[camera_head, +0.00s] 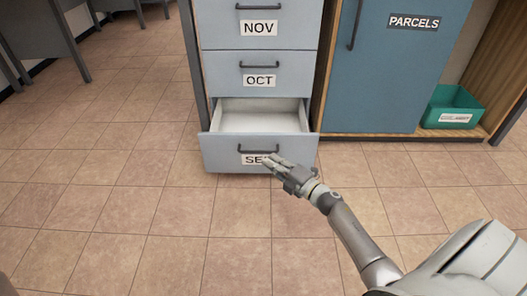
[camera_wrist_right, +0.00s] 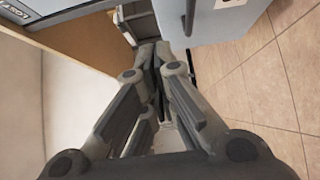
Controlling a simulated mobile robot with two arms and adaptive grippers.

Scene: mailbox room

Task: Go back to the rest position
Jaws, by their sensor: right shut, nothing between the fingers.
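My right gripper (camera_head: 275,164) is in front of the open bottom drawer (camera_head: 221,160) of the cabinet, its fingers over part of the drawer's label. It is shut and empty; its closed fingers also show in the right wrist view (camera_wrist_right: 158,52). The drawer is pulled out, and the part of its inside that shows is bare. Whether the fingers touch the drawer front I cannot tell. My left gripper is not in view.
Above are shut drawers labelled OCT (camera_head: 260,72) and NOV (camera_head: 259,22). A blue PARCELS door (camera_head: 385,75) is right of them, with a green bin (camera_head: 452,107) in an open shelf beyond. Grey desks (camera_head: 45,40) stand at upper left. The tiled floor (camera_head: 120,200) is clear.

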